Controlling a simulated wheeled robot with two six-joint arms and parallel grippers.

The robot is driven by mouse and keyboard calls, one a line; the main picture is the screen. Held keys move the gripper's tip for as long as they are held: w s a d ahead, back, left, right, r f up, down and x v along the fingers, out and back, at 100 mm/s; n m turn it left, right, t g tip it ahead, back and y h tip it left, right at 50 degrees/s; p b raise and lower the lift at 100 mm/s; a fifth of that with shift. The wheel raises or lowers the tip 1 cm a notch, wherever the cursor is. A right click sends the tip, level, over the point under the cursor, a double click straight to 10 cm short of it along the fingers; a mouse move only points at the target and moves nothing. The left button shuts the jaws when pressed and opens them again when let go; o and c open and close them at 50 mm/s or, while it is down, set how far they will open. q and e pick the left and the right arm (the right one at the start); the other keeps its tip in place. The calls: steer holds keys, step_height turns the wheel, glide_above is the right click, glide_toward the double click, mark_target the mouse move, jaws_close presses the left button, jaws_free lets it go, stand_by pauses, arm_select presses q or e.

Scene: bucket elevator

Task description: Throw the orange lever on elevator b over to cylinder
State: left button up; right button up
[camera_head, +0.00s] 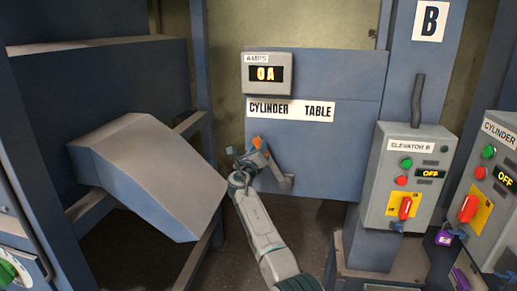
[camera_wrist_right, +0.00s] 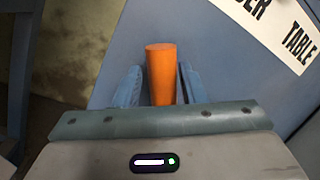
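The lever has an orange grip (camera_head: 257,142) and a grey arm that runs down right to its pivot (camera_head: 286,182) on the blue panel (camera_head: 330,150). It leans up and to the left, under the word CYLINDER on the CYLINDER / TABLE label (camera_head: 290,109). My right gripper (camera_head: 246,158) is at the grip. In the right wrist view the orange grip (camera_wrist_right: 161,72) stands between the two blue fingers, which sit close against both sides; the gripper looks shut on it. My left gripper is not in view.
An AMPS meter (camera_head: 267,73) reading 0A is above the label. The ELEVATOR B control box (camera_head: 408,180), showing OFF, is to the right, with a CYLINDER box (camera_head: 490,190) beyond it. A large blue-grey chute (camera_head: 150,175) stands close on the left.

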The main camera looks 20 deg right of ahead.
steer(key=shift+o, duration=0.8)
steer(key=shift+w+a, duration=0.1)
steer(key=b+v, duration=0.2)
steer(key=v, duration=0.9)
steer(key=shift+w, duration=0.1)
